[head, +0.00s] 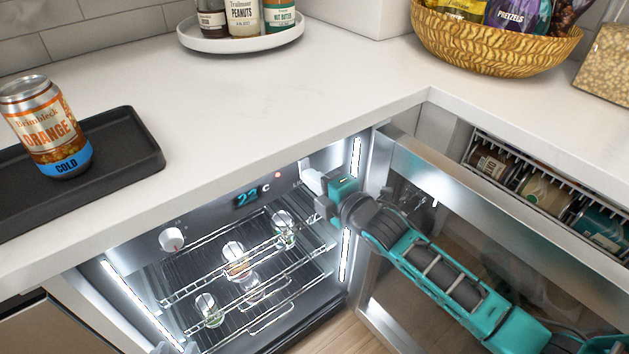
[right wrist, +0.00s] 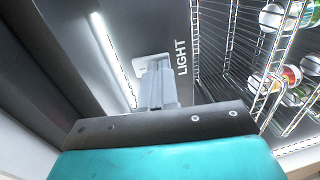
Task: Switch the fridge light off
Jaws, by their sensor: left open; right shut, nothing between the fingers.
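The fridge (head: 215,220) under the counter stands open, and its light strips (head: 355,165) are lit. In the right wrist view a strip (right wrist: 112,55) glows beside the white light switch (right wrist: 139,66), which has the label LIGHT (right wrist: 181,57). My right gripper (head: 316,184) is shut and empty, with its fingertips (right wrist: 158,72) at the switch. They cover much of it, and I cannot tell whether they touch it or which way it is set. My left gripper (head: 175,348) is open, barely in view at the bottom edge near the fridge's left side.
The fridge door (head: 400,160) is swung open at the right, beside my right arm. Wire racks (head: 250,285) hold several small jars. A round dial (head: 172,239) and a temperature display (head: 247,194) are on the panel. An orange can (head: 45,130) stands on a black tray (head: 135,160).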

